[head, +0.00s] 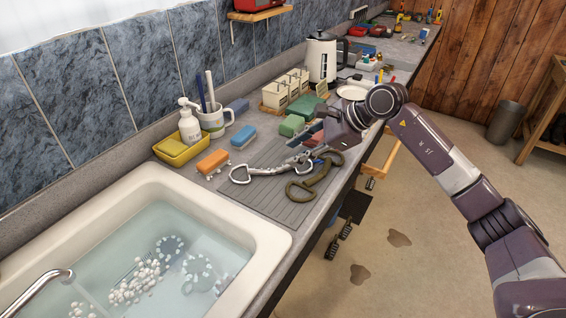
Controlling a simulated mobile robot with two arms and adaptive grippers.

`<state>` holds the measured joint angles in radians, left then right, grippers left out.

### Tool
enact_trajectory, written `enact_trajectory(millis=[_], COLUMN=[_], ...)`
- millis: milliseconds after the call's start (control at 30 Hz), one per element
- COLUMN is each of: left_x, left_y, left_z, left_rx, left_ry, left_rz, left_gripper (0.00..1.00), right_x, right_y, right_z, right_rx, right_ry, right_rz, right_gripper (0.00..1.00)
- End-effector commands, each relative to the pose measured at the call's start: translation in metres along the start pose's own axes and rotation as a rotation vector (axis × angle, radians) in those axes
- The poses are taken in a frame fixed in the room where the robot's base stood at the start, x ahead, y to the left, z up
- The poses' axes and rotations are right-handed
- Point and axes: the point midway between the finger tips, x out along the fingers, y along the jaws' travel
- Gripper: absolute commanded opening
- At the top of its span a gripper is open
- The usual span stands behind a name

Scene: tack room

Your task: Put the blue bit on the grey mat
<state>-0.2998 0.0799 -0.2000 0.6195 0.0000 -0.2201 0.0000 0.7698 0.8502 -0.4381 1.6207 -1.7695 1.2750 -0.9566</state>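The grey mat (262,197) is a ribbed sheet on the counter to the right of the sink. A silver-grey bit (241,175) with a ring at its left end and an olive bit (313,184) with two rings lie over it. I cannot make out a clearly blue bit; two ringed shapes (171,247) lie underwater in the sink, their colour unclear. My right gripper (308,140) reaches in from the right, low over the mat's far right part, near the silver-grey bit's right end. Its fingers are small and overlap things behind, so its opening and contact are unclear. My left gripper is out of view.
The sink (272,238) holds water and foam. An orange brush (213,161), a blue brush (243,136), a yellow tray (170,153) with a soap bottle, and a mug (214,123) stand behind the mat. Green sponges (292,125), canisters (283,90) and a kettle (321,57) are farther along.

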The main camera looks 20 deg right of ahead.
Motion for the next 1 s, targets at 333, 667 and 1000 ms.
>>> enact_trajectory(millis=[333, 667, 1000], left_x=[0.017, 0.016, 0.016], left_y=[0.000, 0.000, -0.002], left_z=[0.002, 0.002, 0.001], left_rx=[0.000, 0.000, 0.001], left_ry=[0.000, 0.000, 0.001], left_rz=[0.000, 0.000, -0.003], left_gripper=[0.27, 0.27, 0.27], right_x=[-0.045, -0.048, -0.048], right_y=[0.000, 0.000, 0.000], right_z=[0.000, 0.001, 0.000], right_rx=[-0.001, 0.000, 0.000], right_ry=[0.000, -0.001, 0.000], right_rz=[0.000, 0.001, 0.001], right_gripper=[0.30, 0.30, 0.30])
